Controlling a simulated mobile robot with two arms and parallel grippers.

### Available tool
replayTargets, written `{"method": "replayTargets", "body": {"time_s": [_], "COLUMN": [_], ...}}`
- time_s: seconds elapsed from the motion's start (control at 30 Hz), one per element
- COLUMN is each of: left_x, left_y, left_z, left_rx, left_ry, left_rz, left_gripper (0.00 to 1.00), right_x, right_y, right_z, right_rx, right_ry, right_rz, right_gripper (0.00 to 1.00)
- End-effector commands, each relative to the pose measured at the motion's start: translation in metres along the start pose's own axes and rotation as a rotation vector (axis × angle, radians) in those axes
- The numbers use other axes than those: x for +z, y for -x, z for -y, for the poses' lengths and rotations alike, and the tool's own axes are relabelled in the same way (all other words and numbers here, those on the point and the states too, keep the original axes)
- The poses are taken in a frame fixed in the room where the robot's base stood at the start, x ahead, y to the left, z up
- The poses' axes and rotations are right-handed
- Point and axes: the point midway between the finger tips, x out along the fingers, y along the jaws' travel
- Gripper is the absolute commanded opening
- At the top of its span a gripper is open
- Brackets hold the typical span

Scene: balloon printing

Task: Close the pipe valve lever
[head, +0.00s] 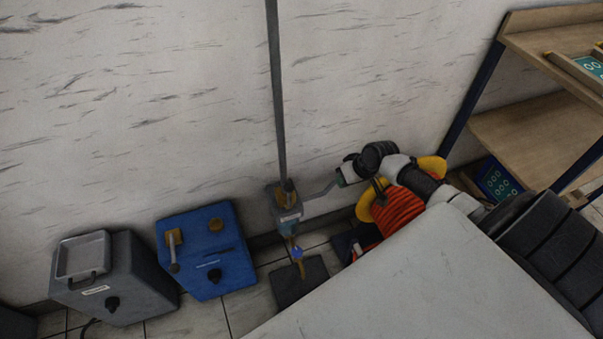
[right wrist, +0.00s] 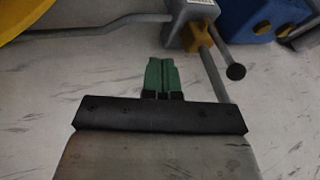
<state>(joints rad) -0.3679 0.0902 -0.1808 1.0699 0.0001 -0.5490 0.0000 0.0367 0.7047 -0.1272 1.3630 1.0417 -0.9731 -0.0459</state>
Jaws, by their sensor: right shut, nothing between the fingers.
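The pipe valve (head: 288,205) is a grey block at the foot of a vertical grey pipe (head: 277,90) on the wall. My left gripper is not in view.
A blue machine (head: 207,252) and a grey machine (head: 112,278) stand on the floor to the left. A red striped reel with yellow rims (head: 397,213) is close beside my right arm. A pale tabletop (head: 420,280) fills the foreground. Wooden shelves (head: 535,125) stand at right.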

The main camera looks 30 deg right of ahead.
Motion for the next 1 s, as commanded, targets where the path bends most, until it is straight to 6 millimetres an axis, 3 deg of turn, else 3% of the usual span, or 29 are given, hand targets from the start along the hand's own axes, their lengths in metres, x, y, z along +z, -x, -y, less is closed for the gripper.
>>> {"method": "replayTargets", "body": {"time_s": [0.03,0.13,0.23,0.37,0.73,1.0], "left_x": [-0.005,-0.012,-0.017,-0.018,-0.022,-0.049], "left_y": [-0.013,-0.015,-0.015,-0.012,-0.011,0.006], "left_z": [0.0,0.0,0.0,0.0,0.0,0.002], "left_rx": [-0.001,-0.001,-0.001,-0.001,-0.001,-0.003], "left_ry": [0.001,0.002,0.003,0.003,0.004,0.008], "left_rz": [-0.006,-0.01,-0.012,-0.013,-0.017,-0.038], "left_gripper": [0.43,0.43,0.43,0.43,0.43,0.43], "right_x": [-0.019,-0.042,-0.051,-0.054,-0.053,-0.052], "right_y": [0.011,0.042,0.06,0.067,0.057,0.006], "right_z": [0.008,0.029,0.042,0.047,0.048,0.058], "right_rx": [-0.047,-0.129,-0.172,-0.189,-0.189,-0.191], "right_ry": [0.031,0.076,0.104,0.112,0.108,0.106], "right_rz": [-0.01,-0.003,0.006,0.011,0.009,0.009], "right_gripper": [0.0,0.0,0.0,0.0,0.0,0.0]}}
